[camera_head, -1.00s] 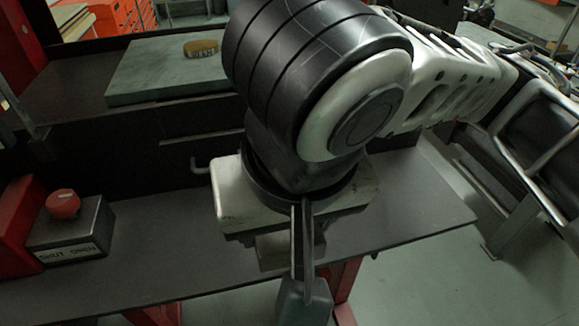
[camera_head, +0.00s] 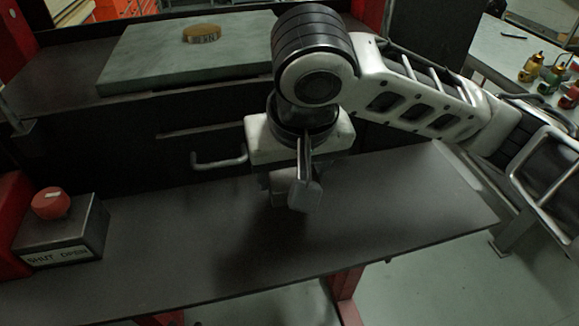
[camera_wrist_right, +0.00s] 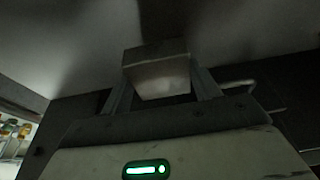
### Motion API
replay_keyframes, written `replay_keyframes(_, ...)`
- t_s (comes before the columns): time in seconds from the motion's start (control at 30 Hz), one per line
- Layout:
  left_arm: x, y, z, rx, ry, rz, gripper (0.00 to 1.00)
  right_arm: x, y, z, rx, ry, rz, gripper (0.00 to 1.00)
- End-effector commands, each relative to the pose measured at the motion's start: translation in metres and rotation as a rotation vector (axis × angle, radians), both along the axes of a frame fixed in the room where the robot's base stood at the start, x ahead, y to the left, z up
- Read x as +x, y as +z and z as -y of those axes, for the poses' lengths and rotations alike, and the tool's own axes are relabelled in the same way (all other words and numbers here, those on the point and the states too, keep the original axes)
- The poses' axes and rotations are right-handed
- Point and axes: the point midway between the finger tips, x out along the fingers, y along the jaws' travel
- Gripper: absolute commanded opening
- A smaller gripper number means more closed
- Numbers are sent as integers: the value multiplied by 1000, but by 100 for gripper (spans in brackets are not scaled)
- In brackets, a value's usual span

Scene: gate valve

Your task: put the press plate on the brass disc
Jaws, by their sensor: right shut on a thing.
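My right gripper (camera_head: 303,182) points down over the dark front bench top, below and to the right of the brass disc. It is shut on a small grey block, which I take to be the press plate (camera_wrist_right: 158,78). In the right wrist view the block sits between the two fingertips. In the head view it shows only partly at the fingers' lower end. The brass disc (camera_head: 202,34) lies flat on a grey-green slab (camera_head: 150,65) at the back, its top clear and its side marked with small lettering. My left gripper is out of view.
A control box (camera_head: 65,235) with a red button and a SHUT OPEN label stands at the left. A drawer handle (camera_head: 220,160) sticks out of the dark front below the slab. The front bench top is mostly clear.

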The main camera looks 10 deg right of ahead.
Motion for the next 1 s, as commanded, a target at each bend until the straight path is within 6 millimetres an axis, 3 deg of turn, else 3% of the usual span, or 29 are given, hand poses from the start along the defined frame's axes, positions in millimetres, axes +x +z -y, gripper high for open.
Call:
replay_keyframes(0.27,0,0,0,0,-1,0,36,14,-14,3,4,-1,4,0)
replay_keyframes(0.57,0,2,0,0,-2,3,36,19,-47,4,2,1,5,0)
replay_keyframes(1.0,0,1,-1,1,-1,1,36,19,-53,4,4,1,5,0)
